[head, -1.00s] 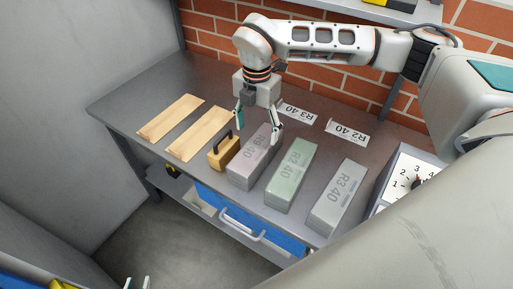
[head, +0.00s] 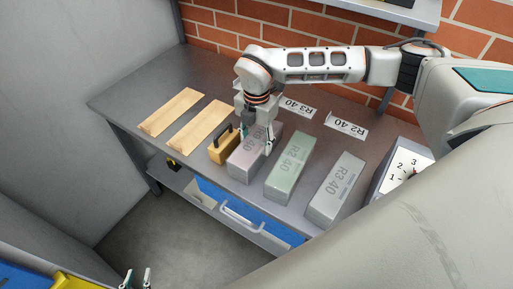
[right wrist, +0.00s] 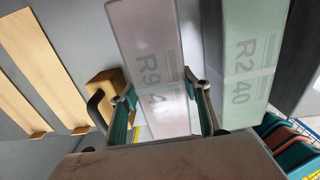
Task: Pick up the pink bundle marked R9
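The pink bundle marked R9 40 (head: 252,161) lies on the grey bench, with a wooden block with a black handle (head: 222,148) on its left and the green R2 40 bundle (head: 291,168) on its right. My right gripper (head: 256,138) is open over the pink bundle. In the right wrist view its fingers (right wrist: 160,98) are apart, one at each long side of the pink bundle (right wrist: 152,60). Whether they touch it, I cannot tell. My left gripper (head: 137,279) shows only its fingertips at the bottom edge, apart and empty.
The grey R3 40 bundle (head: 336,190) lies right of the green one. Two wooden boards (head: 172,111) lie on the left. Paper labels (head: 346,125) lie at the back by the brick wall. A dial box (head: 402,172) stands at the right. A blue drawer (head: 275,236) sits below.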

